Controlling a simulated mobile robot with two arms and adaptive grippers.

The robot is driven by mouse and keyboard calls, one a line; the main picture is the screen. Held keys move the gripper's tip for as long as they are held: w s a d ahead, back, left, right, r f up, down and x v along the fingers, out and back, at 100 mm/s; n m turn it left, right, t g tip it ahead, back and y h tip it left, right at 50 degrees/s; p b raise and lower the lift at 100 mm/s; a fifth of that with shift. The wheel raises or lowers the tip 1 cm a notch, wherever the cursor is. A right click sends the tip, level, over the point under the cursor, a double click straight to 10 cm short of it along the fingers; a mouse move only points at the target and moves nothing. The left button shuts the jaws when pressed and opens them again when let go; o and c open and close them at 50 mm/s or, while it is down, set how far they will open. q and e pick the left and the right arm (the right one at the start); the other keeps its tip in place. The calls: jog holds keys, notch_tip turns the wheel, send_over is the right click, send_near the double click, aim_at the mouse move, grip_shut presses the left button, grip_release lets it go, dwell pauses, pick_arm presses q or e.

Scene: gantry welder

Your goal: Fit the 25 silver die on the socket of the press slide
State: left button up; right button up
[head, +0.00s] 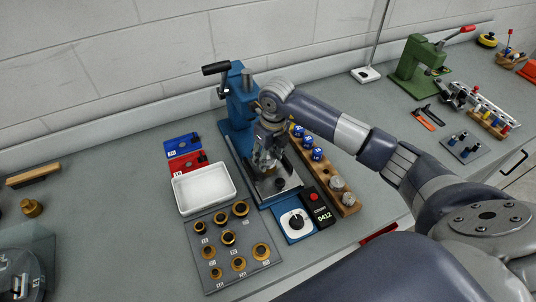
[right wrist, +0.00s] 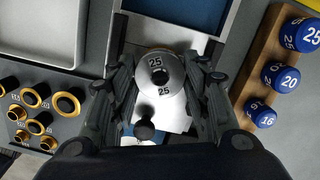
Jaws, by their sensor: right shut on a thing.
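In the head view my right gripper (head: 267,160) points down over the front of the blue press (head: 237,110), and the fingers hide most of the die. The bright metal slide (right wrist: 176,119) of the press lies under the die. Its socket is hidden, so I cannot tell whether the die touches it. My left gripper is not in view.
A wooden rack (head: 325,172) with blue and silver dies stands close on the right. A white tray (head: 181,207) and a dark plate with brass rings (head: 213,283) are on the left. A control box (head: 319,211) sits in front. A green press (head: 412,65) stands far right.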

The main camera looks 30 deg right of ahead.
jog(key=shift+f+b, duration=0.8)
jog(key=shift+f, duration=0.2)
jog(key=o, duration=1.4)
jog(key=shift+o, duration=0.3)
notch_tip(320, 180, up, 12)
jog(key=s, duration=0.1)
jog(key=shift+s+d, duration=0.2)
jog(key=shift+s, duration=0.05)
jog(key=shift+f, duration=0.1)
